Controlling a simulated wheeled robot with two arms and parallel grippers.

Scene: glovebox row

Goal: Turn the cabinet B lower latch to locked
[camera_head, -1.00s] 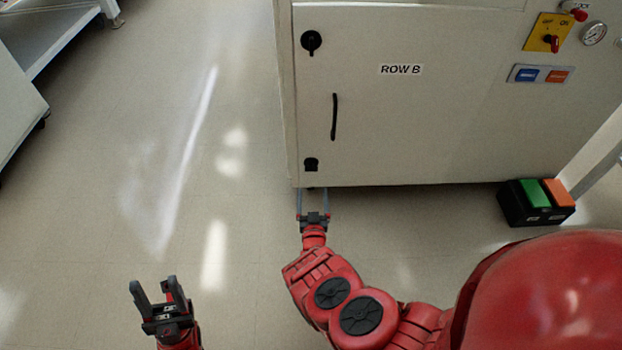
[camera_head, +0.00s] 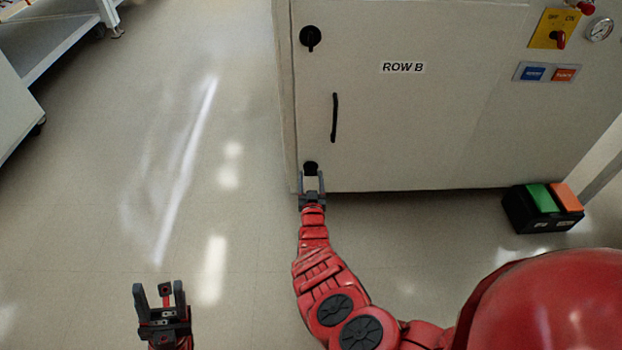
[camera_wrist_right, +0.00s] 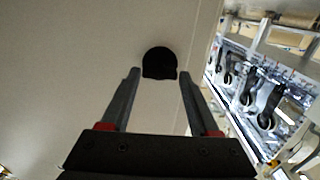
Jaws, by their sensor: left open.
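The cabinet B door (camera_head: 410,120) is pale, with a "ROW B" label. Its lower latch (camera_head: 310,167) is a black knob near the door's lower left corner; its lower part is hidden by my gripper in the head view. My right gripper (camera_head: 312,181) is just below the latch, with its fingers pointing at it. In the right wrist view the latch (camera_wrist_right: 159,63) shows just beyond and between the fingertips of my open right gripper (camera_wrist_right: 158,76). I cannot tell whether they touch. My left gripper (camera_head: 160,293) is open and empty above the floor at the lower left.
The upper latch (camera_head: 311,38) and a black handle (camera_head: 335,117) are on the same door. A black box with green and orange pads (camera_head: 543,208) stands on the floor at the right. The floor left of the cabinet is clear.

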